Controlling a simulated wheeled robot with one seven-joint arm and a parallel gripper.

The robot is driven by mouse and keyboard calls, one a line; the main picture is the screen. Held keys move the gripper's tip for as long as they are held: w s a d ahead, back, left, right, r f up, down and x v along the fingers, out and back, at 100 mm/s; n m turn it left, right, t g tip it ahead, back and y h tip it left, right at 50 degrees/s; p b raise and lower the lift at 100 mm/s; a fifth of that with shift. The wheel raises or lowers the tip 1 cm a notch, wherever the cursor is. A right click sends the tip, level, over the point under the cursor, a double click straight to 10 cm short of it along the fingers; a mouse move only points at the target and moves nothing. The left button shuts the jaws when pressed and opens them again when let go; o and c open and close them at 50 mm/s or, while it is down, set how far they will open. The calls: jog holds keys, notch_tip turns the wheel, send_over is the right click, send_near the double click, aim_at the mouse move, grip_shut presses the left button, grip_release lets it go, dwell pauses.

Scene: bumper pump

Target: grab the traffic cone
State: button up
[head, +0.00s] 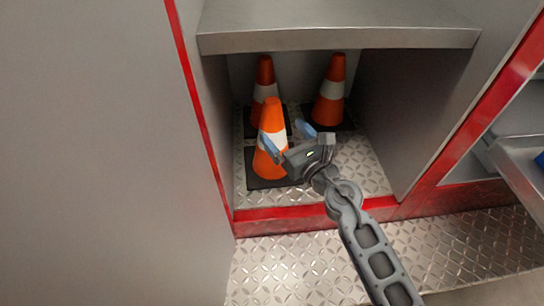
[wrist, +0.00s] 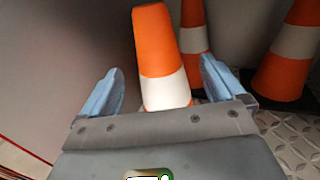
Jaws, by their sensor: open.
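Three orange traffic cones with white bands and dark bases stand in a low compartment. The front traffic cone (head: 271,113) is nearest to me, with another cone (head: 264,78) behind it and a third cone (head: 331,90) at the back right. My gripper (head: 288,137) is at the front cone, its blue fingers apart. In the wrist view, the front cone (wrist: 160,45) shows between the open fingers of my gripper (wrist: 162,85), with gaps on both sides. The gripper body hides its lower part there.
A metal shelf (head: 335,38) roofs the compartment. Grey walls with red edging (head: 190,90) bound it on both sides. A raised red sill (head: 300,217) runs along the front. An open drawer (head: 520,165) is at the right.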

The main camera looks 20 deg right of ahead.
aim_at(278, 127)
jog(key=shift+w+a, duration=0.25)
jog(key=shift+w, duration=1.3)
jog(key=shift+w+a, duration=0.2)
jog(key=shift+w, duration=1.35)
jog(key=shift+c, duration=0.4)
grip_shut()
